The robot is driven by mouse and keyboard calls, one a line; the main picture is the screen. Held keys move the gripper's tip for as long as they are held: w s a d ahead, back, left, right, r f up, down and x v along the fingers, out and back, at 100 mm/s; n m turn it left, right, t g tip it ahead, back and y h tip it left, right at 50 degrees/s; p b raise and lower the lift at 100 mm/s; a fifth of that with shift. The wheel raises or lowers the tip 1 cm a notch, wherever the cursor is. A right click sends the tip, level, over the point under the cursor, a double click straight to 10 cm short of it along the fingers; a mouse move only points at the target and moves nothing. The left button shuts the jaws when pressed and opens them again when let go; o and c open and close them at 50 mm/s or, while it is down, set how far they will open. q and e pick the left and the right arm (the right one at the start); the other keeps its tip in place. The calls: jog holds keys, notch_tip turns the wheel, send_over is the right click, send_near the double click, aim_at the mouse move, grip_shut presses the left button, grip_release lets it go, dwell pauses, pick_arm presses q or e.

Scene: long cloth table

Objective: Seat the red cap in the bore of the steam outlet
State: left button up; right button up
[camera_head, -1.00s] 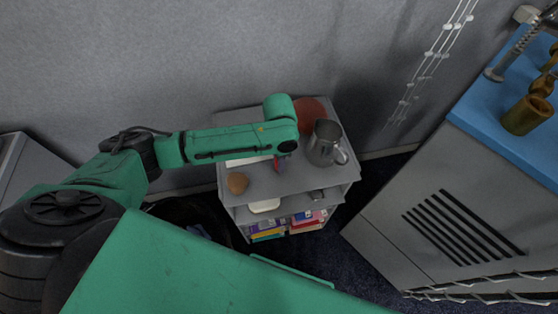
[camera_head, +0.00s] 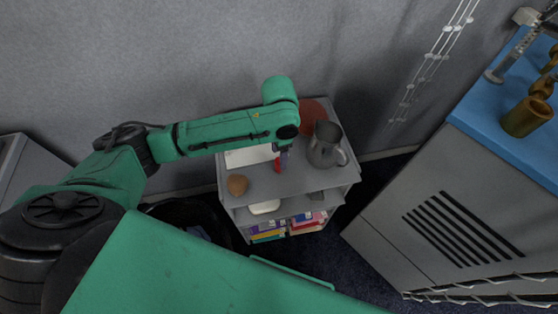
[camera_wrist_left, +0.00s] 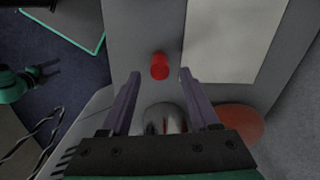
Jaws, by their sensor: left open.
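The red cap (camera_head: 278,165) stands on the top shelf of a small grey rack, partly hidden by my left gripper (camera_head: 283,153) in the head view. In the left wrist view the red cap (camera_wrist_left: 160,66) is a short red cylinder, lying just beyond and between the tips of my left gripper (camera_wrist_left: 160,77). The left fingers are open, and nothing is held between them. A hollow brass cylinder (camera_head: 526,118) with an open top stands on a blue surface at the far right; it may be the steam outlet.
A metal jug (camera_head: 325,146) and a reddish round object (camera_head: 310,113) stand close to the gripper. A white sheet (camera_head: 247,158) and a brown ball (camera_head: 237,184) are on the same shelf (camera_head: 300,183). A grey cabinet (camera_head: 450,205) carries the blue top (camera_head: 482,104).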

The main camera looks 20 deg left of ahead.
aim_at(281, 188)
pick_arm(q)
notch_tip(281, 188, up, 7)
jog(key=shift+r, duration=0.1)
jog(key=shift+c, duration=1.2)
notch_tip(281, 188, down, 13)
jog(key=n+p, duration=0.3)
jog(key=p, duration=0.2)
jog(key=shift+n, duration=0.3)
grip_shut()
